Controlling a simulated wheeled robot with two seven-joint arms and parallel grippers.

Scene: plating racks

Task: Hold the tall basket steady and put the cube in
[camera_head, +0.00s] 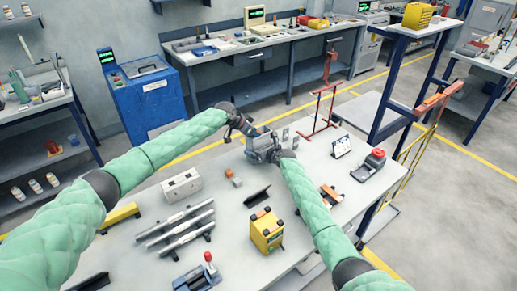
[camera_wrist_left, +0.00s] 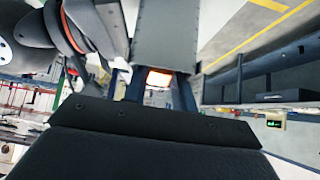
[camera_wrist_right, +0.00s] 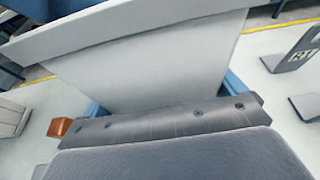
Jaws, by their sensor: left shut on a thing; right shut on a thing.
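The tall basket (camera_head: 263,146) is a grey open box near the far edge of the grey table. My right gripper (camera_head: 281,156) is shut on its near wall, and the pale basket wall (camera_wrist_right: 150,60) fills much of the right wrist view. My left gripper (camera_head: 246,127) is above and beside the basket, at its far left. It is shut on a small orange cube (camera_wrist_left: 160,78), which shows between the fingers in the left wrist view. In the head view this cube is hidden.
A white box (camera_head: 181,186), metal bars (camera_head: 180,228), a yellow block (camera_head: 267,232) and a black-red device (camera_head: 369,166) also stand there.

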